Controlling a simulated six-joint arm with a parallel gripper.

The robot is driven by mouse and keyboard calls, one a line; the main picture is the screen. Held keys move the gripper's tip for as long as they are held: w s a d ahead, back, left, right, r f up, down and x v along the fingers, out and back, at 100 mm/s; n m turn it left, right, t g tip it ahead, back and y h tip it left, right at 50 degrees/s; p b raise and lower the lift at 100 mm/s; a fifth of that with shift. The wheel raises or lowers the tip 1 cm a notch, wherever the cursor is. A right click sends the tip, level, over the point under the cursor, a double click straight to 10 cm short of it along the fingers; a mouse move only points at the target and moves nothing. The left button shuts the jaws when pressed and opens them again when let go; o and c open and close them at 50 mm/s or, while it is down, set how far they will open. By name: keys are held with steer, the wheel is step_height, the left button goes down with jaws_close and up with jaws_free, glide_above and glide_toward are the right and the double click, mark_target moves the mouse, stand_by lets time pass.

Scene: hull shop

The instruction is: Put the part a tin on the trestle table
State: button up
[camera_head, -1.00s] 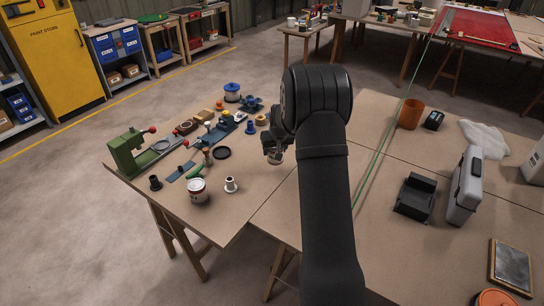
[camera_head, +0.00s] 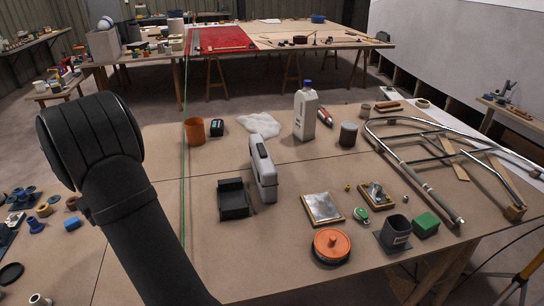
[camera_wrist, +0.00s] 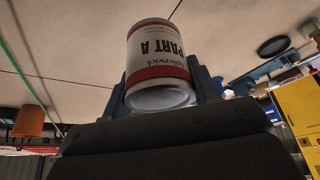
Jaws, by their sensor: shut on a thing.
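The part a tin (camera_wrist: 155,50) is white with red bands and dark "PART A" lettering, upside down in the wrist view. My gripper (camera_wrist: 161,88) is shut on it, with a blue-grey finger on each side. A pale round end of the tin faces the wrist camera. In the head view my dark arm stands at the left and hides the gripper and tin. A brown-topped table (camera_head: 290,268) fills the middle of that view, and a trestle-legged table (camera_head: 335,34) stands behind. I cannot tell which is the trestle table, nor the tin's height.
On the near table stand an orange tub (camera_head: 195,131), a grey case (camera_head: 264,172), a black tray (camera_head: 233,198), a white bottle (camera_head: 305,115), an orange-lidded tin (camera_head: 331,245) and a metal frame (camera_head: 415,165). Bare board shows around the black tray and at the front.

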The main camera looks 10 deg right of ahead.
steer(key=s+d+m+g+h, duration=0.1)
steer(key=s+d+m+h, duration=0.6)
steer(key=s+d+m, duration=1.25)
steer(key=shift+m, duration=0.95)
steer(key=a+f, duration=0.2)
steer(key=a, duration=0.1)
steer(key=a+f, duration=0.2)
steer(key=a, duration=0.1)
steer(key=a+f, duration=0.2)
steer(key=a, duration=0.2)
steer(key=shift+w+f, duration=0.25)
steer(key=shift+w, duration=0.05)
steer(key=shift+f, duration=2.05)
steer(key=shift+f, duration=0.1)
steer(key=o, duration=1.2)
